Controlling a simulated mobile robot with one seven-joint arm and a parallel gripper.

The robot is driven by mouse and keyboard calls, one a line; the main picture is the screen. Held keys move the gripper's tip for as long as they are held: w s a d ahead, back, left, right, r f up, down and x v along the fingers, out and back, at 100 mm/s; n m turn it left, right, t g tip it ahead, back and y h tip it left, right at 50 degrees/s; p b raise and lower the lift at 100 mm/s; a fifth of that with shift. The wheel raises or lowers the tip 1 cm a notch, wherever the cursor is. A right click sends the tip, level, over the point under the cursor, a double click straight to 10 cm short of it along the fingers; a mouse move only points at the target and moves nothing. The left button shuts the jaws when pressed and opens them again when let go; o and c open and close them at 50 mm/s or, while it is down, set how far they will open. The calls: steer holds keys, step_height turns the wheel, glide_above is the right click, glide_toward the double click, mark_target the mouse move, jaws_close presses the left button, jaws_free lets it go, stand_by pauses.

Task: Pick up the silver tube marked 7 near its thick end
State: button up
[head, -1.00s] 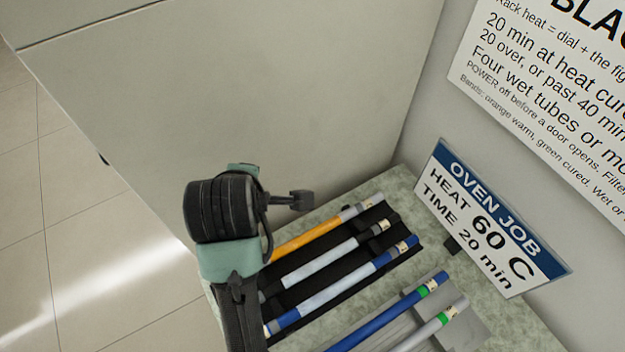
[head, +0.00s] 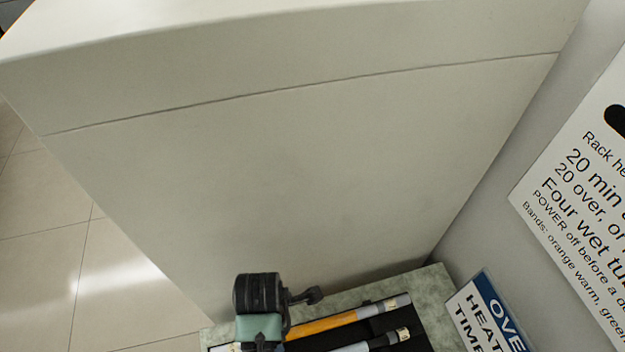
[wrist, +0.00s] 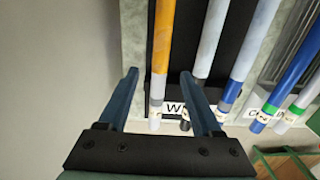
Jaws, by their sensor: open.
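Several tubes lie side by side in the wrist view, and their number marks are too small to read. Silver-grey ones there are a tube with a dark band (wrist: 211,40), a tube with a blue end (wrist: 257,40) and a tube with a green band (wrist: 306,95). I cannot tell which is marked 7. An orange tube (wrist: 161,40) lies left of them. My gripper (wrist: 159,72) is open and empty, its fingers either side of the orange tube's grey end in the picture; the height gap is unclear. In the head view only the orange tube (head: 335,322) and a grey tube (head: 385,342) show partly.
A black tray (wrist: 188,60) holds the left tubes. A grey rack (wrist: 282,45) and a blue tube with a green band (wrist: 295,75) are right of it. A white card (wrist: 175,107) stands near the tube ends. A large pale panel (head: 290,170) rises behind the bench (head: 432,290).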

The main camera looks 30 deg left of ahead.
step_height(320, 180, down, 5)
steer(key=shift+p, duration=0.3)
steer(key=shift+c, duration=0.2)
jaws_close()
